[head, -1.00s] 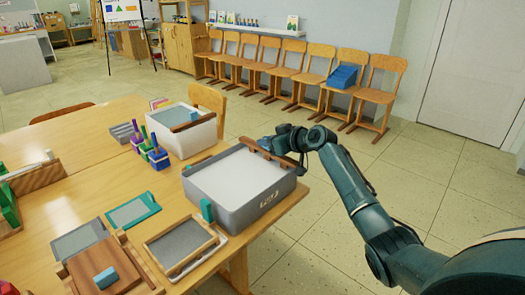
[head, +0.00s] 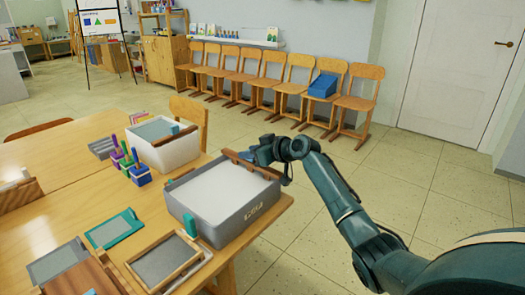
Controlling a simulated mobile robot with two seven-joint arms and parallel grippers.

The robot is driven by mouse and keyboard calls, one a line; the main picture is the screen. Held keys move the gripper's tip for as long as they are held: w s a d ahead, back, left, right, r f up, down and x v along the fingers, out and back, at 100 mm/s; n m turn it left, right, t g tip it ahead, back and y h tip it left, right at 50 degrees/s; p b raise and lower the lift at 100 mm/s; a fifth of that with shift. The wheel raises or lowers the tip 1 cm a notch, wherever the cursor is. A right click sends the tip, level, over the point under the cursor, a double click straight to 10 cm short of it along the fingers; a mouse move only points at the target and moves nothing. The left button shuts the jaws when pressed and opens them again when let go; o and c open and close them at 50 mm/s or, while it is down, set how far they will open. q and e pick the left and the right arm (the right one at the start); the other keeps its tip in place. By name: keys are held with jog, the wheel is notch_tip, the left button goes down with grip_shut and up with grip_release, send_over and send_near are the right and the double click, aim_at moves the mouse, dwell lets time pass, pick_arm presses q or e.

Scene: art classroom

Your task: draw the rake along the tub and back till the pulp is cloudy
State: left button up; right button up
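The grey tub (head: 238,219) stands at the right corner of the wooden table. It is filled with smooth white pulp (head: 215,195). A brown wooden rake (head: 236,160) lies along the tub's far right rim. A teal piece (head: 190,226) is at the tub's near left rim. My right gripper (head: 255,154) is at the far right rim, right by the rake. Its fingers are small and dark there, so I cannot tell whether they are closed on the rake. My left gripper is not in view.
A white tub (head: 172,153) with its own wooden bar stands behind on the left. Several coloured blocks with handles (head: 138,173), a teal-edged screen (head: 114,229) and a wooden frame (head: 165,260) lie on the table (head: 85,205). Open floor (head: 330,165) lies right of it.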

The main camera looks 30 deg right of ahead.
pick_arm(q)
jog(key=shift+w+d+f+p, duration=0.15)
jog(key=shift+p, duration=0.2)
pick_arm(e)
jog(key=v, duration=1.3)
jog(key=shift+w, duration=0.1)
